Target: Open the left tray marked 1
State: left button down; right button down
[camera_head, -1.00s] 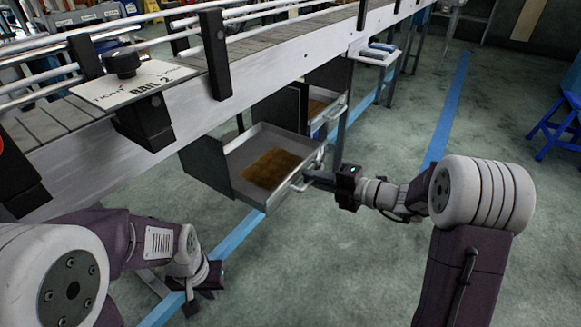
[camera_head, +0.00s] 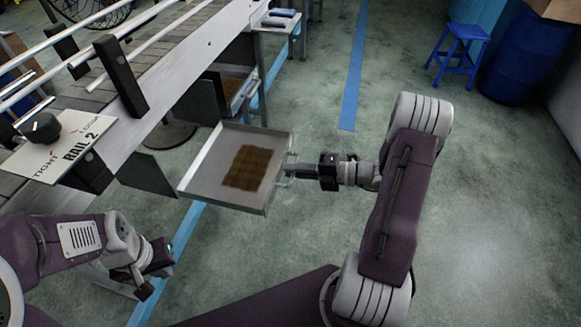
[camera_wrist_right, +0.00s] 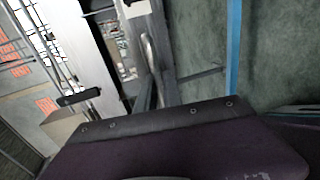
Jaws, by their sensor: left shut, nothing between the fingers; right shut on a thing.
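A grey metal tray (camera_head: 215,188) with a brown patch (camera_head: 248,168) on its floor is pulled far out from under the conveyor, beside a dark panel (camera_head: 150,174). No number shows on it. My right gripper (camera_head: 290,171) is shut on the tray's handle at its right side. My left gripper (camera_head: 146,288) is shut and empty, low at the lower left, apart from the tray. In the right wrist view my own dark arm part covers the bottom, and the grasp cannot be made out clearly.
A second tray (camera_head: 238,92) sits further back under the conveyor (camera_head: 150,60). A sign reading RAIL 2 (camera_head: 62,145) with a black knob lies on the conveyor side. A blue stool (camera_head: 460,50) and blue barrel (camera_head: 522,55) stand at the back right. The floor on the right is clear.

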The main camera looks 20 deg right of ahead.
jog(key=c, duration=1.8)
grip_release()
jog(key=shift+o, duration=0.2)
jog(key=p+v, duration=0.3)
jog(key=v, duration=0.6)
jog(key=shift+p, duration=0.4)
